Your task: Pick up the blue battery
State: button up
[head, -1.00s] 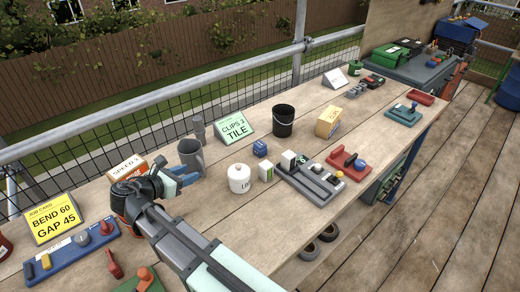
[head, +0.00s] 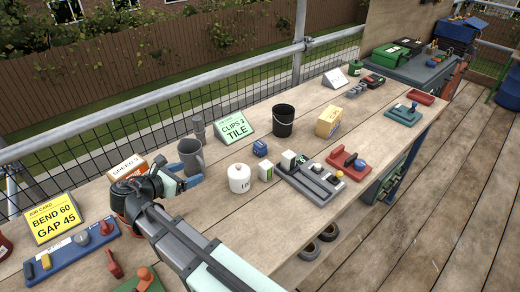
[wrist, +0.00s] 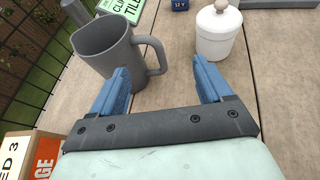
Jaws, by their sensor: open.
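The blue battery (head: 260,148) is a small blue block standing on the wooden bench in the head view, between the green sign and the white lidded jar. In the wrist view only its lower part, marked 12 V, shows at the top edge (wrist: 180,5). My gripper (wrist: 160,74) is open and empty, with its two blue fingers spread. In the head view my gripper (head: 182,174) is to the left of the battery and apart from it, beside the grey mug.
The grey mug (wrist: 110,48) stands close to my left finger in the wrist view. The white jar (wrist: 218,32) is beyond the right finger. A black bucket (head: 282,121), a green sign (head: 233,127) and a grey tray (head: 310,182) stand around the battery.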

notch_tip(320, 180, up, 12)
jog(key=n+g+y, duration=0.7)
jog(key=n+g, duration=0.4)
jog(key=n, duration=2.2)
send_over(260, 143)
jog(key=shift+n, duration=0.3)
jog(key=shift+s+f, duration=0.1)
jog(key=shift+f, duration=9.4)
jog(key=c, duration=1.2)
jog(key=shift+r, duration=0.1)
